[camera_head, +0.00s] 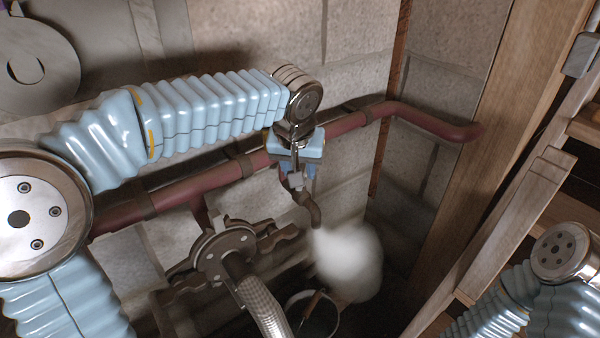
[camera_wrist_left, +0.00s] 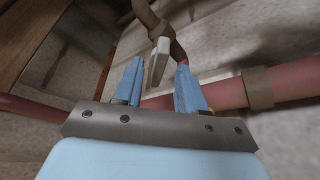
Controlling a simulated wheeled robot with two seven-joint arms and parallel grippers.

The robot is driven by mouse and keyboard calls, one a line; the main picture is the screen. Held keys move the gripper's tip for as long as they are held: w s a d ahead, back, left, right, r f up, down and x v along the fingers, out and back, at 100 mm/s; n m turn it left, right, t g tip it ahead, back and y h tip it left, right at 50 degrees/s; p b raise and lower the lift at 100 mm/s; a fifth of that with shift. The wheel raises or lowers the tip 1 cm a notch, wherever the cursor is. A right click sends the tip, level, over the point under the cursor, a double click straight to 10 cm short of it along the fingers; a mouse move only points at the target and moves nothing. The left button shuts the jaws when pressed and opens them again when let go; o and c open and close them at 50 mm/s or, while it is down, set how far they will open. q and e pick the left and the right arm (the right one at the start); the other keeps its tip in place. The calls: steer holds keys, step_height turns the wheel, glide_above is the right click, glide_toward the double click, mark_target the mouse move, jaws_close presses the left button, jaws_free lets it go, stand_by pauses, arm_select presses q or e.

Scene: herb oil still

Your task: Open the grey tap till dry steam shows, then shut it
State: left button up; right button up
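The grey tap (camera_head: 296,181) hangs under the red pipe, its brown spout (camera_head: 315,213) bent downward. A thick white cloud of steam (camera_head: 348,262) hangs just below and right of the spout mouth. My left gripper (camera_wrist_left: 158,75) reaches down to the tap from above; its blue fingers stand on either side of the tap's grey lever (camera_wrist_left: 158,62). In the left wrist view gaps show between the lever and both fingers, so it is open around the lever, not clamped. The fingertips are partly hidden in the head view. My right gripper is out of view.
The red pipe (camera_head: 180,193) runs along the block wall behind the tap. A flanged fitting with a braided hose (camera_head: 262,303) stands left of the spout. A bucket (camera_head: 322,322) sits below, partly behind the steam. Wooden posts (camera_head: 497,232) stand at right.

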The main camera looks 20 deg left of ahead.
arm_select(q)
steer(key=shift+x, duration=1.1)
steer(key=shift+c, duration=0.2)
jaws_close()
steer(key=shift+a+m, duration=0.1)
steer(key=shift+m, duration=0.2)
steer(key=shift+w+a+m+h+p, duration=0.15)
steer(key=shift+m+h+p, duration=0.25)
steer(key=shift+m, duration=0.75)
steer(key=shift+s+a+m+h+p, duration=0.1)
steer(key=shift+a+m+h+p, duration=0.15)
steer(key=shift+m+h, duration=0.6)
steer(key=shift+w+a+m+h+p, duration=0.15)
steer(key=shift+m+p, duration=0.25)
steer(key=shift+m, duration=1)
steer(key=shift+g, duration=0.3)
